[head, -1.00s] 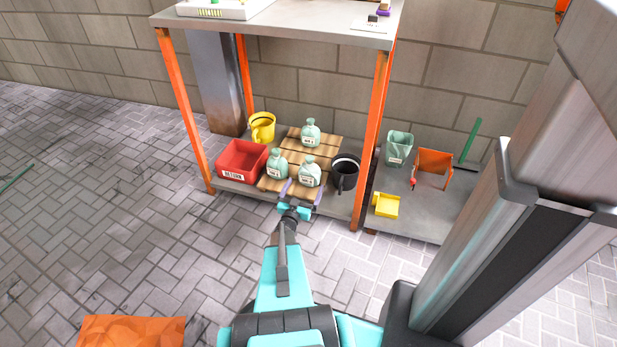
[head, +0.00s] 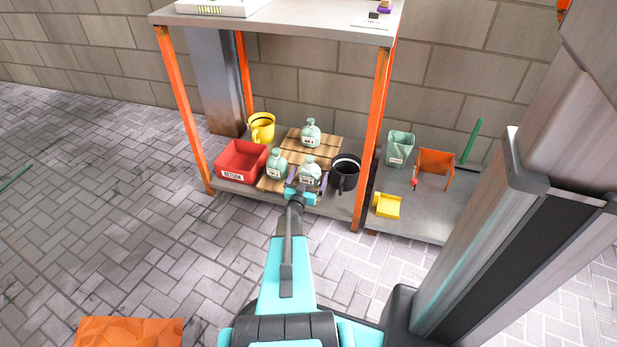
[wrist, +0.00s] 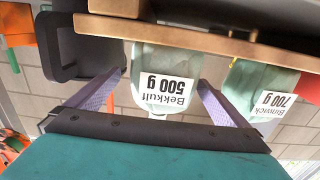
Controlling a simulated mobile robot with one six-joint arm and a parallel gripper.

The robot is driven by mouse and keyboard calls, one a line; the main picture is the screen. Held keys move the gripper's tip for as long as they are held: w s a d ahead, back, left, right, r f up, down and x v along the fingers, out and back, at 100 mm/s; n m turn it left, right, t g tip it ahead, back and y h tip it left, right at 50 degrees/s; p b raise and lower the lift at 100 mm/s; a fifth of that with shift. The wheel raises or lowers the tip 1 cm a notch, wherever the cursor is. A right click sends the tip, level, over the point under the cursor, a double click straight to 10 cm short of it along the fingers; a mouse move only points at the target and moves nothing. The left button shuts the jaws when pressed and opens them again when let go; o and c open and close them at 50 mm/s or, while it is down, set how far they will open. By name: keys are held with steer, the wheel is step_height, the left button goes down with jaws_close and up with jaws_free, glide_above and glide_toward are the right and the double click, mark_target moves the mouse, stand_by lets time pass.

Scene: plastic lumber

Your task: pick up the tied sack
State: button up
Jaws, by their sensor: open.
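Three pale green tied sacks stand on a slatted wooden board (head: 325,148) on the lower shelf: a front right sack (head: 311,171), a front left sack (head: 276,166) and a back sack (head: 311,134). My gripper (head: 307,184) is open at the front right sack. In the wrist view, which is upside down, that sack (wrist: 163,62) reads "Bekkulf 500 g" and shows between the two purple fingers, with space at the right finger. Another sack (wrist: 262,88) reading "Binwick 700 g" stands just outside the right finger. My gripper partly hides the front right sack in the head view.
A black mug (head: 345,176) stands close on the right of the front right sack. A red bin (head: 241,160) and a yellow mug (head: 262,127) are on the left. Orange posts (head: 373,140) and the upper shelf (head: 300,25) frame the space.

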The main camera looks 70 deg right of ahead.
steer(key=shift+d, duration=0.1)
steer(key=shift+w+d+b, duration=0.2)
steer(key=shift+d+b, duration=0.35)
steer(key=shift+d, duration=0.45)
steer(key=shift+w+d+b, duration=0.15)
steer(key=shift+d+b, duration=0.4)
steer(key=shift+d, duration=0.4)
steer(key=shift+d+r, duration=0.1)
steer(key=shift+d, duration=0.45)
steer(key=shift+c, duration=0.4)
steer(key=c, duration=1.4)
steer(key=shift+c, duration=0.4)
steer(key=shift+r, duration=0.15)
